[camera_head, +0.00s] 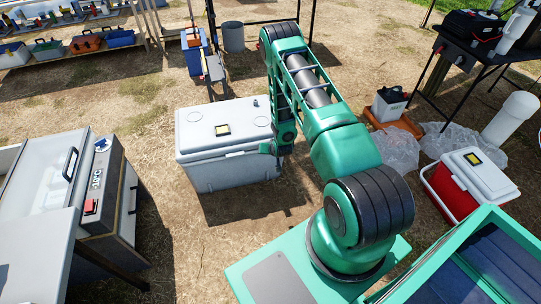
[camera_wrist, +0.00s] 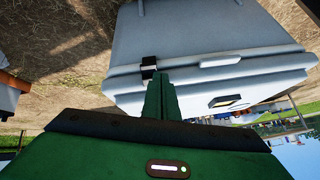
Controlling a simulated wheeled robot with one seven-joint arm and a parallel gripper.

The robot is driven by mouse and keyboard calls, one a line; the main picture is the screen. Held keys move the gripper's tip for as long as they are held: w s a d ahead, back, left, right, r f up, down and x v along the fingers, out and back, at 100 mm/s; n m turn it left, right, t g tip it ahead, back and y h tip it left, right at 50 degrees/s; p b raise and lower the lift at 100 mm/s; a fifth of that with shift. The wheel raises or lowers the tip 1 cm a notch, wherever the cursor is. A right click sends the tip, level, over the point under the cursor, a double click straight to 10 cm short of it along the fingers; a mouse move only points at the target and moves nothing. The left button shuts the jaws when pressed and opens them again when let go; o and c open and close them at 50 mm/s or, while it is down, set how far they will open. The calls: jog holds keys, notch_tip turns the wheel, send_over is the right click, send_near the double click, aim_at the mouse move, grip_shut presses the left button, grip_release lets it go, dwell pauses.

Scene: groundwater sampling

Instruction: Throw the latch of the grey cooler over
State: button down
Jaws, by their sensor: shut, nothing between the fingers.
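The grey cooler (camera_head: 231,178) stands on the dirt ground in front of me with its lid (camera_head: 205,118) down. A yellow and black label (camera_head: 222,130) is on the lid. In the wrist view the cooler (camera_wrist: 210,30) appears turned over. A small dark latch (camera_wrist: 148,68) sits on its front by the lid seam, and a pale handle (camera_wrist: 222,60) is beside it. My gripper (camera_wrist: 162,80) is shut and empty, its fingertips right at the latch; I cannot tell whether they touch. In the head view my gripper (camera_head: 268,148) is at the cooler's front right, partly hidden by my arm.
A red cooler with a white lid (camera_head: 480,175) stands at right. Clear plastic bags (camera_head: 392,150) and a battery (camera_head: 388,104) lie nearby. A large white case (camera_head: 60,165) stands at left. Open ground (camera_head: 150,110) lies left of the grey cooler. A blue bin (camera_head: 193,58) is behind.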

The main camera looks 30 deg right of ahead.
jog(key=s+a+f+m+t, duration=0.35)
jog(key=a+m, duration=0.25)
jog(key=m, duration=0.9)
jog(key=s+d+m+t+h, duration=0.15)
jog(key=s+m, duration=0.25)
jog(key=m, duration=0.5)
jog(key=s+d+m+h, duration=0.1)
jog(key=s+d+m, duration=0.25)
jog(key=m, duration=0.55)
jog(key=r+x, duration=0.1)
jog(key=x, duration=1.1)
jog(key=shift+w, duration=0.7)
jog(key=shift+a, duration=0.1)
